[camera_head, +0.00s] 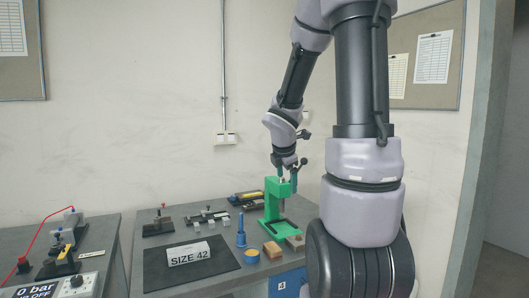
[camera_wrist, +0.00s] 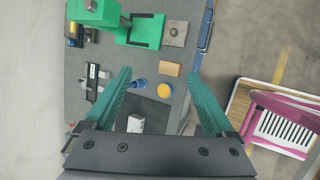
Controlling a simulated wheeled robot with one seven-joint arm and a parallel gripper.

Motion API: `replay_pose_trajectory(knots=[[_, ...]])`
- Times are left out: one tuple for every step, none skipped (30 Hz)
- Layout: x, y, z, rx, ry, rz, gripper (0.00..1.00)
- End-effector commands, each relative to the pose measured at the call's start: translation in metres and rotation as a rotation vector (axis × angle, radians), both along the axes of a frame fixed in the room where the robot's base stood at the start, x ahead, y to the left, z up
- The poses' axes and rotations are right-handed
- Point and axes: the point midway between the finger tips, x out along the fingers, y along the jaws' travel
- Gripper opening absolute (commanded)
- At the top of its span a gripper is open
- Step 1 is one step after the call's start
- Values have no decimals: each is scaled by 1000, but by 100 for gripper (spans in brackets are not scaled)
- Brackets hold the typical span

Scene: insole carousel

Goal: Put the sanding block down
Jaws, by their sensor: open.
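A tan block (camera_head: 272,250), which looks like the sanding block, lies flat on the grey table (camera_head: 160,268) in front of the green press. It also shows in the wrist view (camera_wrist: 170,69), between and beyond my fingertips. My gripper (camera_wrist: 160,75) is open, its two green fingers spread wide with nothing between them. In the head view my gripper (camera_head: 286,178) hangs in the air above the table, near the top of the press and apart from the block.
The green press (camera_head: 272,208) stands close behind the block. A yellow round tin (camera_head: 252,255), a blue upright tool (camera_head: 240,231) and a metal plate (camera_head: 296,242) are nearby. A black mat with a SIZE 42 sign (camera_head: 188,254) lies left. A pink-framed item (camera_wrist: 285,125) stands beyond the table.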

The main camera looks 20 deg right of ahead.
Motion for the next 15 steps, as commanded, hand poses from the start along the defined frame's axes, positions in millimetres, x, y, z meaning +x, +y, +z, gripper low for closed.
replay_pose_trajectory(knots=[[-14, 11, 24, 81, -81, -164, 89], [-23, 16, 35, 140, -124, -269, 89], [-35, 25, 48, 226, -179, -407, 89], [-44, 32, 57, 297, -218, -510, 89], [-54, 40, 66, 370, -254, -609, 89], [-68, 51, 76, 473, -296, -741, 89], [-78, 60, 83, 554, -323, -837, 89], [-88, 69, 90, 637, -344, -929, 89], [-101, 81, 98, 747, -363, -1048, 89], [-110, 90, 103, 828, -370, -1130, 89], [-119, 99, 108, 904, -370, -1208, 89], [-130, 110, 114, 1000, -362, -1302, 89], [-137, 118, 118, 1065, -351, -1366, 89], [-144, 125, 122, 1124, -339, -1425, 89], [-152, 134, 126, 1193, -317, -1490, 89]])
